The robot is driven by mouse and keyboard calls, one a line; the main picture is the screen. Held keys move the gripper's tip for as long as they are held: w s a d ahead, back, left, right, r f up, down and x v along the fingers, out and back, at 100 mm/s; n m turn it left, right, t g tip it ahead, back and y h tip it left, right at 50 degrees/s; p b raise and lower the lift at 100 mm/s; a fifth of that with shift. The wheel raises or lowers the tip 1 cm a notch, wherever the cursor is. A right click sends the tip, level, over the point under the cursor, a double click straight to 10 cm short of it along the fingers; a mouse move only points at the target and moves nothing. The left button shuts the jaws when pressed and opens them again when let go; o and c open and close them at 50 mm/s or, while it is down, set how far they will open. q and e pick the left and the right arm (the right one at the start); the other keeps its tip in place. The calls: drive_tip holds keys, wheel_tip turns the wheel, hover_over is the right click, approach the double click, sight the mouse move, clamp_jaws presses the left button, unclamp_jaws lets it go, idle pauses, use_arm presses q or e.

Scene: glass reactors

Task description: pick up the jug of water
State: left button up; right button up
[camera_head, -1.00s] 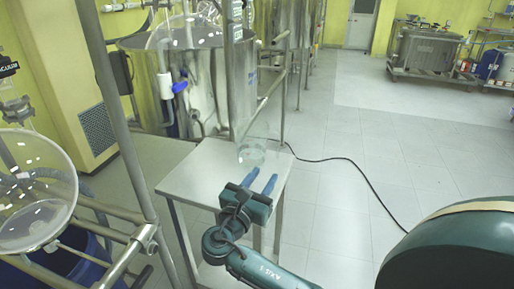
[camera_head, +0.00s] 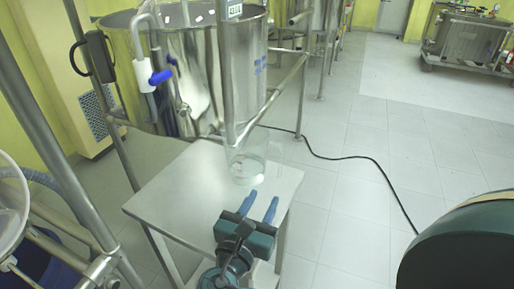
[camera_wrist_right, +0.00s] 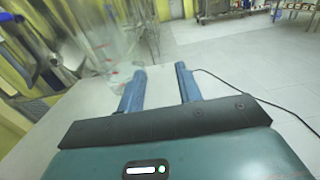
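The jug of water (camera_head: 246,166) is a clear glass vessel with a little water in its bottom. It stands upright on the small metal table (camera_head: 185,190), near its far right corner. In the right wrist view the jug (camera_wrist_right: 110,50) shows blurred, ahead and to the left of the fingers. My right gripper (camera_head: 258,208) is open and empty, its two blue fingers apart and pointing toward the jug from the near side. A small gap separates the fingertips from the jug. It also shows in the right wrist view (camera_wrist_right: 160,85). My left gripper is not in view.
A large steel vessel (camera_head: 200,75) with a blue-handled valve (camera_head: 160,77) stands behind the table. A metal post and rails (camera_head: 275,100) rise close behind the jug. A black cable (camera_head: 350,157) crosses the open tiled floor on the right.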

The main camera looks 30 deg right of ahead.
approach(280, 163)
drive_tip(key=x, duration=0.4)
drive_tip(key=shift+s+d, duration=0.1)
drive_tip(key=shift+d, duration=0.1)
drive_tip(key=shift+x, duration=2.7)
drive_tip(key=shift+a, duration=0.1)
drive_tip(key=shift+c, duration=0.4)
clamp_jaws()
